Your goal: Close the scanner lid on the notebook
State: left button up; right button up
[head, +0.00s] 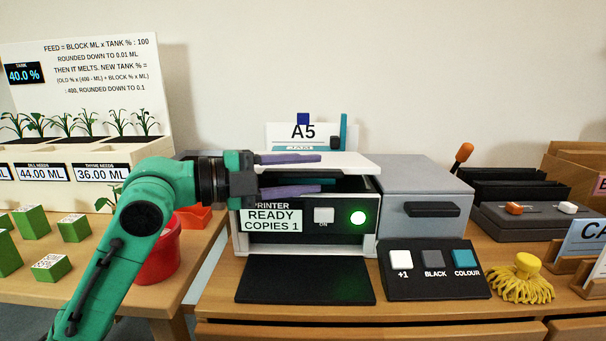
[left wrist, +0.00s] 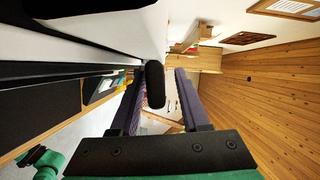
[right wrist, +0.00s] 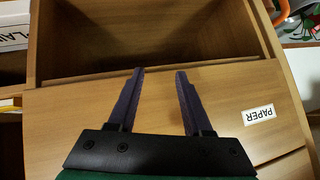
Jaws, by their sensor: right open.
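The printer (head: 305,220) stands on the desk, its front reading READY, COPIES 1, with a green light. A white lid-like panel (head: 345,161) lies across its top, roughly level, above a dark gap. A thin teal strip shows in that gap; I cannot tell whether it is the notebook. My left gripper (head: 320,173) is at the panel's left front, one finger at panel height and one below. In the left wrist view a rounded black piece (left wrist: 155,85) shows between its parted fingers. My right gripper (right wrist: 159,72) is open and empty, seen only in the right wrist view.
A grey box (head: 420,195) with a dark handle adjoins the printer. A button pad (head: 435,285), a black mat (head: 305,280) and a yellow mop-like thing (head: 525,280) lie in front. An open wooden drawer (right wrist: 150,35) and a PAPER label (right wrist: 258,114) are near my right gripper.

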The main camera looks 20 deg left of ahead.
dwell(0.3)
pick_arm(q)
jog(key=f+b+v, duration=0.1)
jog(key=b+v, duration=0.1)
jog(key=v, duration=1.2)
jog(key=shift+a+r, duration=0.25)
jog(key=shift+r, duration=0.2)
pick_arm(e)
jog(key=a+t, duration=0.1)
jog(key=a+f+t+y, duration=0.1)
jog(key=a, duration=0.1)
jog(key=shift+s+f+m+t, duration=0.1)
jog(key=shift+f+m+t, duration=0.05)
jog(key=shift+m+t, duration=0.25)
pick_arm(q)
jog(key=shift+s, duration=0.15)
